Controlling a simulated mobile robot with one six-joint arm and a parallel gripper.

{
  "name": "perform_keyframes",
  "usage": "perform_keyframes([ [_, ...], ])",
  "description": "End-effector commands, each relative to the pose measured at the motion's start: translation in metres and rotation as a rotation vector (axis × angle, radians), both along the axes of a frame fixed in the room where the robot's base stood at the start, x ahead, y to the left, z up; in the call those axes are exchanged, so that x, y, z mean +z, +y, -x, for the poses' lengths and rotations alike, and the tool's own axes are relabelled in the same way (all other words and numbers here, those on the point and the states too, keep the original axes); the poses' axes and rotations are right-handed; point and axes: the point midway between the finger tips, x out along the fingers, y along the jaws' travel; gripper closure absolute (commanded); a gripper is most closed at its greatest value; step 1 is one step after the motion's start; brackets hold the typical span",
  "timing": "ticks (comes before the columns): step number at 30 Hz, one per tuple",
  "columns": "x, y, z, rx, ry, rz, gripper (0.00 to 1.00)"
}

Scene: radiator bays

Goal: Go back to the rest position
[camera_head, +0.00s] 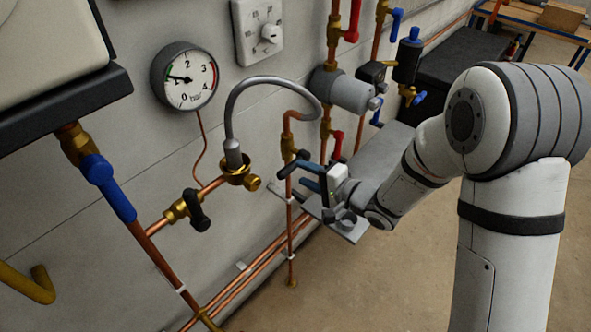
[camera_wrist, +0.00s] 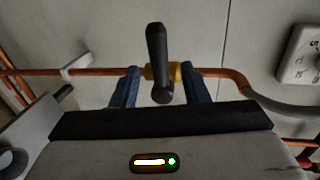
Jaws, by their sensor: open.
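My gripper (camera_head: 300,169) is at the wall pipes, left of my forearm in the head view. Its blue fingers are open. In the wrist view my gripper (camera_wrist: 162,73) has one finger on each side of a black valve lever (camera_wrist: 157,60). A gap shows beside the lever on both sides. The lever sits on a brass valve body (camera_wrist: 176,72) in a copper pipe (camera_wrist: 222,73).
A pressure gauge (camera_head: 186,77), a grey hose (camera_head: 262,82) and a second black-handled valve (camera_head: 198,212) are to the left. A grey cylinder (camera_head: 352,91) and red and blue valve handles are near the arm. The floor (camera_head: 385,285) below is clear.

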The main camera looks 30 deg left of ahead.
Motion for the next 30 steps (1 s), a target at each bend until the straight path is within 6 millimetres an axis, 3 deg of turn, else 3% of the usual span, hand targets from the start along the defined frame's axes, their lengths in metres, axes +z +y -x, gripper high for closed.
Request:
perform_keyframes([
  [6,0.004,-0.018,0.002,-0.001,0.000,-0.001,0.59],
  [22,0.005,-0.020,0.001,-0.005,-0.008,0.003,0.59],
  [26,0.012,-0.036,-0.020,-0.076,-0.095,0.071,0.59],
  [29,0.024,-0.070,-0.052,-0.191,-0.230,0.207,0.59],
  [30,0.030,-0.089,-0.066,-0.244,-0.287,0.280,0.59],
])
